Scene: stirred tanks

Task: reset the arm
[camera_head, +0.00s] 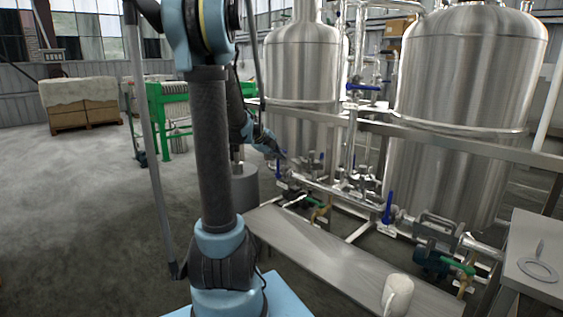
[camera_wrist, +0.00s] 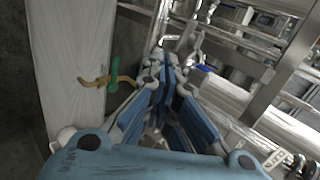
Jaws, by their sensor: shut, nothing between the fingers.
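My arm (camera_head: 212,150) stands upright in the left middle of the head view, with its wrist bent over to the right. My gripper (camera_head: 280,153) is small and partly dark there, in front of the lower part of the left steel tank (camera_head: 300,75). In the wrist view my gripper (camera_wrist: 167,68) fills the middle, with its blue-padded fingers close together and nothing between them. Whether it touches the pipework behind it cannot be told.
Pipes with a blue-handled valve (camera_head: 388,207) run before the right tank (camera_head: 465,90). A small table (camera_head: 535,250) holds a ring-shaped item. A green frame (camera_head: 165,95) stands left. Floor at left is clear.

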